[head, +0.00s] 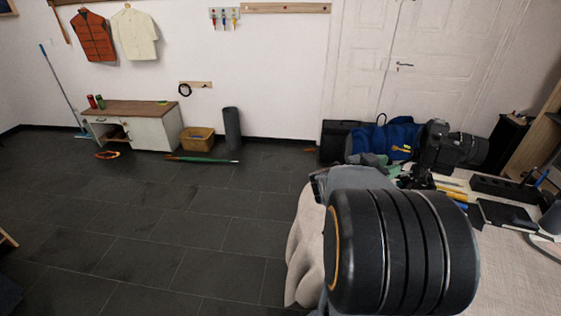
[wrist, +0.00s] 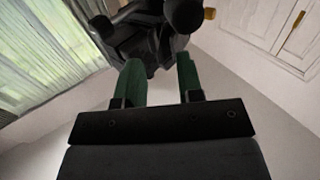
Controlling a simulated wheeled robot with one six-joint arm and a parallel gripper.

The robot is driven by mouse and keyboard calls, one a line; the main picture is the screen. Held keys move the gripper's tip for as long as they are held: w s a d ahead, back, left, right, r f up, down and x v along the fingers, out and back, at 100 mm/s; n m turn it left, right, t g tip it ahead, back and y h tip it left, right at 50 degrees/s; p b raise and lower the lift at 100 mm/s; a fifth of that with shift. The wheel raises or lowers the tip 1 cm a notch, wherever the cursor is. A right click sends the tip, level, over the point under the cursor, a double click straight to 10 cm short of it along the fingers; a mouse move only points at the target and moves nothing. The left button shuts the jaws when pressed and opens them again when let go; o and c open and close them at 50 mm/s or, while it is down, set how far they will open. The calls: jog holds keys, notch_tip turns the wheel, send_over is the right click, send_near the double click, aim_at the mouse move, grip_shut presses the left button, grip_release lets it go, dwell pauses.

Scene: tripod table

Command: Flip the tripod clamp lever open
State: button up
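The black camera (head: 437,148) with a long lens stands at the right of the head view, above the table; its tripod support is mostly hidden behind other things and my arm. In the wrist view a dark tripod head (wrist: 140,38) with a rounded black knob (wrist: 185,14) is just beyond my gripper (wrist: 159,68). The two green fingers are apart with nothing seen between them. The left fingertip overlaps the dark head in the picture; I cannot tell whether they touch. I cannot make out the clamp lever for certain.
The table (head: 515,262) holds a black tray (head: 502,190), a dark notebook (head: 507,214) and a lamp base at the right edge. My arm covers the table's near left part. The dark floor at left is open.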

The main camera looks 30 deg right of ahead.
jog(key=w+a, duration=0.2)
jog(key=a, duration=0.8)
jog(key=w+a+f+n+t+y, duration=0.2)
jog(key=w+a+n+t+y, duration=0.8)
jog(key=w+t, duration=0.4)
jog(key=shift+w+a+n+t, duration=0.25)
jog(key=shift+a+n+t, duration=0.25)
jog(key=shift+a+t, duration=0.3)
